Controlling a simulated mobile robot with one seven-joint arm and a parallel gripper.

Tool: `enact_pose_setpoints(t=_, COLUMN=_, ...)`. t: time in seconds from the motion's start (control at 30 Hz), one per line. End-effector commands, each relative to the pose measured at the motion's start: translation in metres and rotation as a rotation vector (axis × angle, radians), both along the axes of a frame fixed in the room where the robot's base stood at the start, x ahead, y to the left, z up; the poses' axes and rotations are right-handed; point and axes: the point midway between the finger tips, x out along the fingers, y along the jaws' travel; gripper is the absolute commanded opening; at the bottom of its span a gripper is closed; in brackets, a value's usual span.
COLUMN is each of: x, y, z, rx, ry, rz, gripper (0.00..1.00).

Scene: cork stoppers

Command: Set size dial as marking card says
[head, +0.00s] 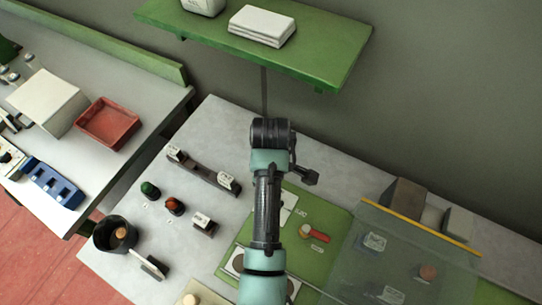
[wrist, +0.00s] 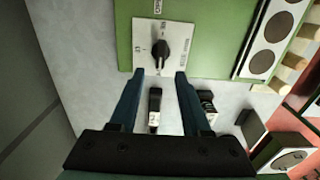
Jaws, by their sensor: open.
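The size dial appears to be the black knob (wrist: 160,50) on a white plate (wrist: 146,34) with small printed marks, on the green board (wrist: 200,50) in the wrist view. Its marks are too small to read. My gripper (wrist: 162,74) is open and empty, its fingertips just below the plate's lower edge, with the knob beyond and roughly between them. In the head view my arm hides most of the dial area. Small white cards on dark holders stand left of my arm, one on a block (head: 203,220); I cannot tell which is the marking card.
A red-handled piece (head: 318,235) lies on the green board. A clear panel with a yellow edge (head: 420,226) covers the right side. A green shelf (head: 330,65) hangs above.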

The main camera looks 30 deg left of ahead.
Motion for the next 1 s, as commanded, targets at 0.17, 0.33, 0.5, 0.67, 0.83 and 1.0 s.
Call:
enact_pose_setpoints(t=0.17, x=-0.001, y=0.000, z=-0.027, rx=-0.001, ry=0.004, rz=0.000, gripper=0.47)
enact_pose_setpoints(t=0.33, x=0.000, y=0.000, z=-0.040, rx=0.000, ry=0.001, rz=0.000, gripper=0.47)
enact_pose_setpoints(t=0.5, x=0.000, y=0.000, z=-0.042, rx=0.000, ry=0.000, rz=0.000, gripper=0.47)
enact_pose_setpoints(t=0.67, x=0.000, y=0.000, z=-0.042, rx=0.000, ry=0.000, rz=0.000, gripper=0.44)
enact_pose_setpoints(t=0.83, x=0.000, y=0.000, z=-0.042, rx=0.000, ry=0.000, rz=0.000, gripper=0.13)
enact_pose_setpoints(t=1.0, x=0.000, y=0.000, z=-0.042, rx=0.000, ry=0.001, rz=-0.001, gripper=0.00)
